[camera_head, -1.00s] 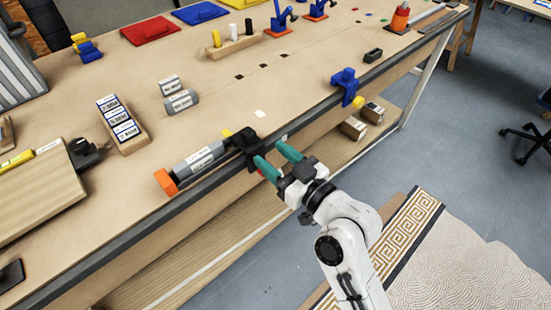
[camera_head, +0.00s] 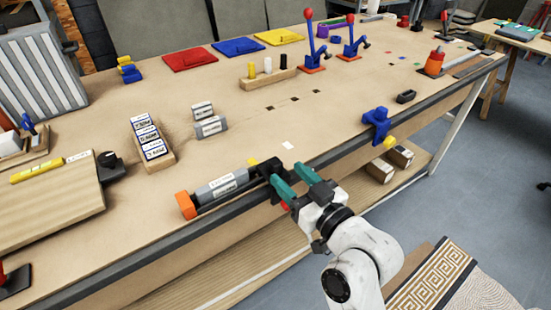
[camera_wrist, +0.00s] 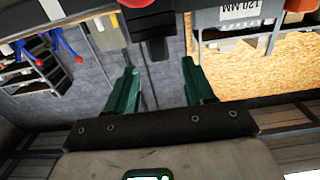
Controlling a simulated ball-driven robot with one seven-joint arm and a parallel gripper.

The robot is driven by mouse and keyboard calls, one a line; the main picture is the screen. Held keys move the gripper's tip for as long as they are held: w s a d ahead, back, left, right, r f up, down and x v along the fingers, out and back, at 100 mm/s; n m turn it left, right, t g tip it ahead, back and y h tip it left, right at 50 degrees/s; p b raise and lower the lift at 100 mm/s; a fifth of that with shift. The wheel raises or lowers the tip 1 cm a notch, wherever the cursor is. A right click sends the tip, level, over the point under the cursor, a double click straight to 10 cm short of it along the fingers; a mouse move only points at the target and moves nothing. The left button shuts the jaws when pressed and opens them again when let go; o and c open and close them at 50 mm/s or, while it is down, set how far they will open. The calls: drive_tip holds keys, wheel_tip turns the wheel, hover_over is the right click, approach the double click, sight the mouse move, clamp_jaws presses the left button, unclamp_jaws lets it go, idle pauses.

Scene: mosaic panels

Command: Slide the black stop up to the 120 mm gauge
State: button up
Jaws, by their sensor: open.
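The black stop (camera_head: 266,168) sits on the rail at the bench's front edge. The grey gauge (camera_head: 222,186) lies along the rail to its left, with an orange block (camera_head: 186,205) at its far left end. In the wrist view the gauge (camera_wrist: 240,12) reads 120 MM. I cannot tell whether stop and gauge touch. My gripper (camera_head: 286,174) is open at the stop's front right, its green fingers partly hiding it. In the wrist view the stop's black part (camera_wrist: 154,46) shows ahead, between the open fingers (camera_wrist: 160,68). A red part (camera_wrist: 135,3) shows beside it.
A wooden rack of labelled gauges (camera_head: 153,146) and two loose grey blocks (camera_head: 210,126) stand behind the rail. A blue clamp with a yellow knob (camera_head: 377,122) is on the front edge to the right. The bench between is mostly clear.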

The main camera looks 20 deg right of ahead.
sight(279, 166)
drive_tip(key=shift+p+x, duration=0.7)
drive_tip(key=shift+x, duration=2.4)
drive_tip(key=shift+c, duration=0.5)
clamp_jaws()
